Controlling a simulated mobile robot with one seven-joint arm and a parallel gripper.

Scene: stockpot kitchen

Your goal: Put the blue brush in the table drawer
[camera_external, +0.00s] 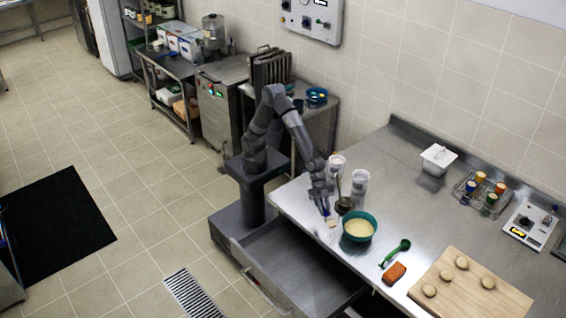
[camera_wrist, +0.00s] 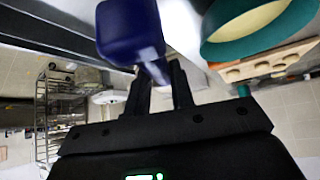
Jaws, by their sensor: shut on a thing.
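The blue brush (camera_external: 326,212) has pale bristles that point down in the external view. My gripper (camera_external: 321,198) is shut on it, at the table's left front corner, beside a teal bowl. In the wrist view the brush's dark blue body (camera_wrist: 129,32) is large, at and beyond the fingertips of my gripper (camera_wrist: 160,78). The table drawer (camera_external: 300,268) is pulled out below the table's front edge. Its visible floor looks empty, and its right end is partly under the tabletop. The brush is above table height, just behind the drawer in the picture; its exact height is unclear.
The teal bowl (camera_external: 371,236) of pale yellow content stands close right of the brush. White containers (camera_external: 359,186) and a dark green cup (camera_external: 343,205) stand behind. A green spoon (camera_external: 396,253), an orange block (camera_external: 395,273) and a wooden board (camera_external: 455,296) lie further right.

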